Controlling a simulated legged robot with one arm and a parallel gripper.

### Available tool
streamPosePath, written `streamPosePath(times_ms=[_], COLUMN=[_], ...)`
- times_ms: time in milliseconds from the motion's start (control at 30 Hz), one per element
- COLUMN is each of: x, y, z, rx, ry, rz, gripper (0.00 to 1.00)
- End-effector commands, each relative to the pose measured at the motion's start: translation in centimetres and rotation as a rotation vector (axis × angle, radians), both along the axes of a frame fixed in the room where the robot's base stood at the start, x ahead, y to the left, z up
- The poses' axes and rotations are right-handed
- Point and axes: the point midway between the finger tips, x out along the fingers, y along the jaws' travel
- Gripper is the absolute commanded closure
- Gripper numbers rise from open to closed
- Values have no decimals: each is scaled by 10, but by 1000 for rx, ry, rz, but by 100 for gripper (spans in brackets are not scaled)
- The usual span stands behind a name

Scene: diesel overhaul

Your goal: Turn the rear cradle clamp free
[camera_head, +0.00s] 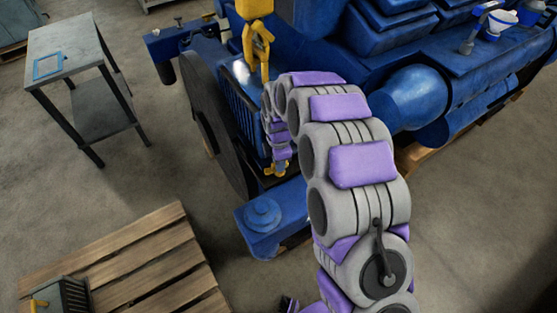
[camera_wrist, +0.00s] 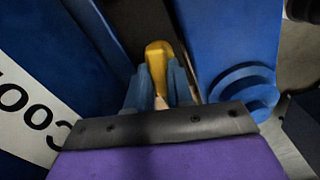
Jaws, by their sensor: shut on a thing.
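The rear cradle clamp shows as a yellow rounded handle (camera_wrist: 157,62) in the wrist view, standing up between my fingers. My gripper (camera_wrist: 158,90) is shut on this handle, with one blue-grey finger on each side. In the head view my arm arches over and reaches down beside the blue engine, where my gripper (camera_head: 279,165) meets a small yellow part of the clamp (camera_head: 280,173) low by the cradle. The lower part of the clamp is hidden by my gripper.
The blue engine (camera_head: 405,97) fills the upper right. A yellow hoist hook (camera_head: 257,45) hangs close beside my arm. A blue foot with a round pad (camera_head: 262,213) sits below. A wooden pallet (camera_head: 150,262) and a grey table (camera_head: 65,50) stand left, with clear floor between.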

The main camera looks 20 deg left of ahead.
Motion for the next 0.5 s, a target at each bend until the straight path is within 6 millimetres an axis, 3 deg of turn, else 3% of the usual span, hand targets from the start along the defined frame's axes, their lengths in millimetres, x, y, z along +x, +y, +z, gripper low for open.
streamPosePath(times_ms=[500], x=[3], y=[1], z=[3], rx=[7], ry=[-11], rz=[221], gripper=[100])
